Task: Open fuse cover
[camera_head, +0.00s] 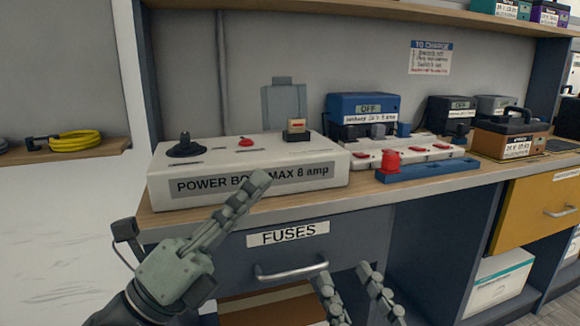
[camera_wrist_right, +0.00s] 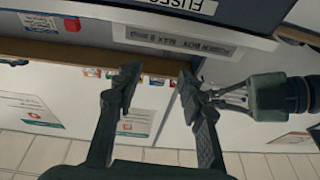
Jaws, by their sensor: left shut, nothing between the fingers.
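The white power box (camera_head: 250,172), labelled "POWER BOX MAX 8 amp", stands on the left end of the bench. A grey, see-through fuse cover (camera_head: 284,100) stands upright at the back of its top, behind a small fuse block (camera_head: 296,130). My left gripper (camera_head: 262,180) is shut and empty, with its fingertips in front of the box's label; I cannot tell if they touch it. My right gripper (camera_head: 343,268) is open and empty, low before the drawer. Its spread fingers also show in the right wrist view (camera_wrist_right: 157,75).
The FUSES drawer (camera_head: 288,235) is shut under the bench. A blue charger (camera_head: 362,106), a white unit with red switches (camera_head: 425,148) and a blue strip (camera_head: 430,170) with a red button stand right of the box. Yellow cable (camera_head: 75,140) lies on a shelf at left.

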